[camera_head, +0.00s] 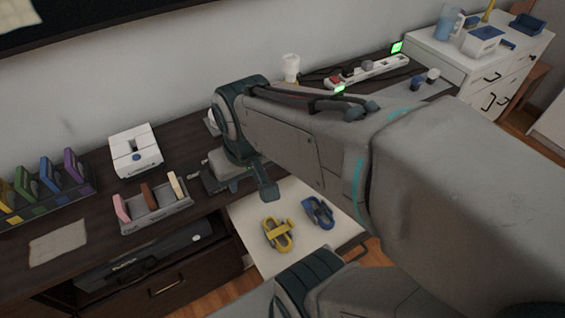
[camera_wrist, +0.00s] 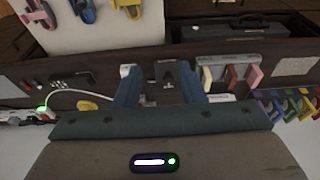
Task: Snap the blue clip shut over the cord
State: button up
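The blue clip (camera_head: 320,212) lies on a white open drawer or board (camera_head: 301,250) below the desk edge, beside a yellow clip (camera_head: 278,234). In the wrist view the blue clip (camera_wrist: 85,9) is at the top left, between a pink clip (camera_wrist: 38,13) and the yellow clip (camera_wrist: 129,5), partly cut off. A thin white cord (camera_wrist: 75,92) runs along the desk, left of my gripper in the wrist view. My gripper (camera_wrist: 156,72) is open and empty over the desk, its two fingers wide apart. It is apart from the blue clip. Whether a cord lies in the clip is too small to tell.
A grey tray with coloured blocks (camera_head: 158,215), a white box (camera_head: 136,150) and a rack of coloured items (camera_head: 46,185) stand left on the desk. A power strip (camera_head: 368,75) is at the back. My arm hides much of the desk's middle.

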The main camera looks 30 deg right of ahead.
aim_at(306, 204)
jog(key=z, duration=0.5)
jog(key=k, duration=0.55)
jog(key=z, duration=0.7)
jog(key=i, duration=0.4)
jog(key=u, duration=0.05)
